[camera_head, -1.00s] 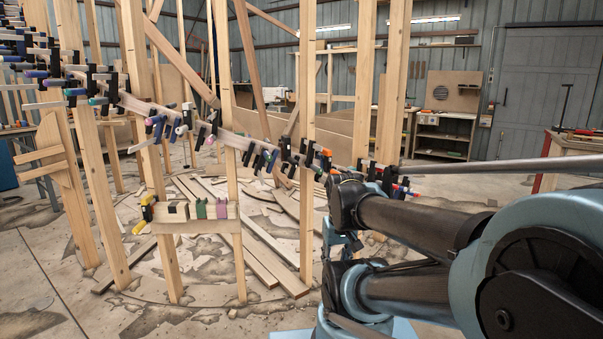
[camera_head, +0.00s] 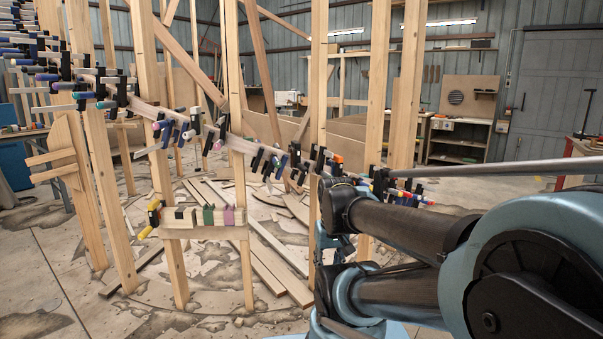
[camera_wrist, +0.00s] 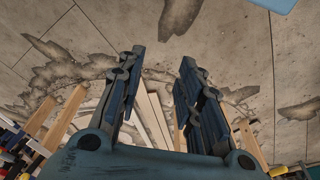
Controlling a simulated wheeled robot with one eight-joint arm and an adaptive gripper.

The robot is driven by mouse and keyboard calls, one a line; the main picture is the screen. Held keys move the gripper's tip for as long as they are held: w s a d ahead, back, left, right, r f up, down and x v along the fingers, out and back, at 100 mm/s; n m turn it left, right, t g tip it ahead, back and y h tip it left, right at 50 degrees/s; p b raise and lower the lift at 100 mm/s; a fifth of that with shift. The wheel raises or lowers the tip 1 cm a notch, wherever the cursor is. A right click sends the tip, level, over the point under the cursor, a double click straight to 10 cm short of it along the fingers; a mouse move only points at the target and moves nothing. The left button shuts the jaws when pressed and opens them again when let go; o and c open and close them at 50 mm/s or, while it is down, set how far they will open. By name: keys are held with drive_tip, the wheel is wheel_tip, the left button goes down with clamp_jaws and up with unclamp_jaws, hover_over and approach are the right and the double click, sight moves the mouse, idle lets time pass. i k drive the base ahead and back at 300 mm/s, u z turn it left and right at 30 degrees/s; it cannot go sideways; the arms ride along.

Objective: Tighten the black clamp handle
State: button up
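The curved stringer (camera_head: 245,146) runs across several upright posts in the head view and carries a long row of clamps. Dark clamps (camera_head: 258,160) sit along its middle, with handles in black, blue, orange and other colours. I cannot tell which one has the task's black handle. More clamps (camera_head: 385,185) show just beyond my arm, partly hidden by it. My gripper (camera_wrist: 160,62) is open and empty in the wrist view, with two dark blue fingers spread above the floor. No clamp is between the fingers. In the head view my arm largely hides the gripper.
Upright wooden posts (camera_head: 318,150) stand close beside my arm. A low crosspiece (camera_head: 190,225) holds several small clamps. Loose boards (camera_head: 265,255) lie on the floor. A shelf unit (camera_head: 460,130) and a red-sided bench (camera_head: 580,160) stand at the back right. The left foreground floor is clear.

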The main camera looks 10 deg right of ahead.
sight(303, 168)
drive_tip(key=u, duration=0.05)
drive_tip(key=i, duration=0.25)
drive_tip(key=z, duration=0.9)
drive_tip(key=k, duration=1.55)
drive_tip(key=u, duration=0.6)
drive_tip(key=i, duration=1)
drive_tip(key=z, duration=0.05)
